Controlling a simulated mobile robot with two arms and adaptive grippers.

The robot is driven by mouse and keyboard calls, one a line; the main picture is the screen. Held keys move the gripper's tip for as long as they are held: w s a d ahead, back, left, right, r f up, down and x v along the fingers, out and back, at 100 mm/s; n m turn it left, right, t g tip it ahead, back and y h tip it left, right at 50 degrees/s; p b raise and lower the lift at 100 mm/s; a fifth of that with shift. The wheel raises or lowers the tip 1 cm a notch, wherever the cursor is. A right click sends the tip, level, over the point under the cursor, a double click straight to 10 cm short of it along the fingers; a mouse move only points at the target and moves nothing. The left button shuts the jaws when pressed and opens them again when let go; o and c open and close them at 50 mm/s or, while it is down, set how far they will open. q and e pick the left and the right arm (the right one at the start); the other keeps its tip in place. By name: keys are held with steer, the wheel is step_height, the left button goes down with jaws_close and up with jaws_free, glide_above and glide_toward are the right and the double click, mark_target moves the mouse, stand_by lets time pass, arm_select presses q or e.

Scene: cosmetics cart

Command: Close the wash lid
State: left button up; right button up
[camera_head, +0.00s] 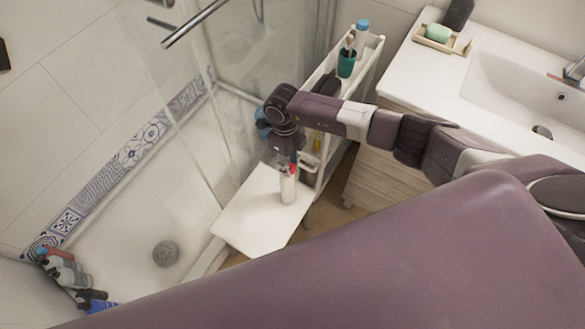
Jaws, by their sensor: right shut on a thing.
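A white wash bottle (288,190) stands upright on a small white table (250,215) in the middle of the head view. My right gripper (289,167) points down over it from the end of my right arm. It is shut on the upper part of the bottle, and a bit of red shows there. The gripper covers the bottle's top, so I cannot tell whether the lid is open or closed. My left gripper is not in view.
A washbasin (500,85) is at the right. A glass shower panel is at the left. Several bottles lie by the shower tray (135,225).

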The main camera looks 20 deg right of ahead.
steer(key=shift+w+a+f+g+h+b, duration=0.2)
steer(key=shift+g+h+b, duration=0.35)
steer(key=shift+b, duration=0.85)
steer(key=o, duration=1.2)
steer(key=shift+c, duration=0.2)
steer(key=shift+w+r, duration=0.1)
steer(key=shift+r, duration=0.05)
step_height(320, 180, up, 12)
steer(key=w+a, duration=0.1)
steer(key=w, duration=0.1)
steer(key=shift+a+f, duration=0.2)
steer(key=shift+a, duration=0.1)
